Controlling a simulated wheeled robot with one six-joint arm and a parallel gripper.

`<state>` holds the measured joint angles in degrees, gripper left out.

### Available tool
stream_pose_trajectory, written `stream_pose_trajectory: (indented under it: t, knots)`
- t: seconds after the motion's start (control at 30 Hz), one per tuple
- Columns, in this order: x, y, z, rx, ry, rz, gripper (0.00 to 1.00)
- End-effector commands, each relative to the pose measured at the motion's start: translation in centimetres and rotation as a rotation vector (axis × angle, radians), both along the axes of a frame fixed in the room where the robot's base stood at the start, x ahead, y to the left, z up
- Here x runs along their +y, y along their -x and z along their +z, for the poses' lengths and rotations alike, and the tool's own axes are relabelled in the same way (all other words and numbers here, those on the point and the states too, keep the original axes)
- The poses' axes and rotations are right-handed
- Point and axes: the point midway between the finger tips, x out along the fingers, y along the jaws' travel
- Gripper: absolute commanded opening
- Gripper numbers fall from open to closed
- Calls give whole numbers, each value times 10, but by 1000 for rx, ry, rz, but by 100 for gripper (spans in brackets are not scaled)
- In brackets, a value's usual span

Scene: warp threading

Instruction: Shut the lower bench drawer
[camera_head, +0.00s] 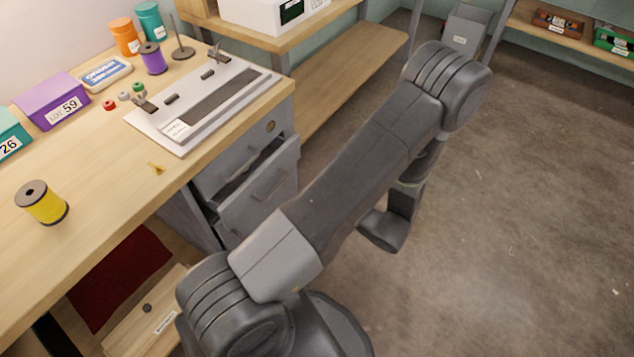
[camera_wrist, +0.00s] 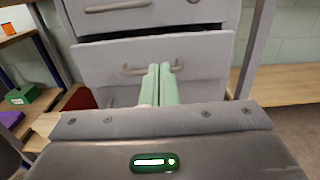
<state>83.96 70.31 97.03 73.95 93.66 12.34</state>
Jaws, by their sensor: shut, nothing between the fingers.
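The lower bench drawer (camera_head: 258,202) is grey and stands partly open under the bench, with a dark gap above its front. In the wrist view its front (camera_wrist: 205,62) faces me, with a bar handle (camera_wrist: 132,71) across it. My gripper (camera_wrist: 159,68) is shut and empty, its pale green fingers together in front of the handle's middle. They overlap the handle in the picture; I cannot tell whether they touch it. The upper drawer (camera_wrist: 150,18), with a round lock, looks closed. My gripper's fingers do not show in the head view.
The wooden bench (camera_head: 110,205) holds a yellow spool (camera_head: 42,203), a purple box (camera_head: 52,101) and a white-grey threading board (camera_head: 205,105). A wooden shelf unit (camera_head: 350,75) stands beyond the drawers. The floor (camera_head: 530,230) at right is clear.

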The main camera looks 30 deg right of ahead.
Motion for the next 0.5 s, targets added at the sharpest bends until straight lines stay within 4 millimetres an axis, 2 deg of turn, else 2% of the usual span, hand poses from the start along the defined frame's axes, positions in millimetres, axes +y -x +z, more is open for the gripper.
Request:
stream_pose_trajectory:
  t: [0.5]
  knots:
    - [36, -85, 0, 0, 3, 4, 0]
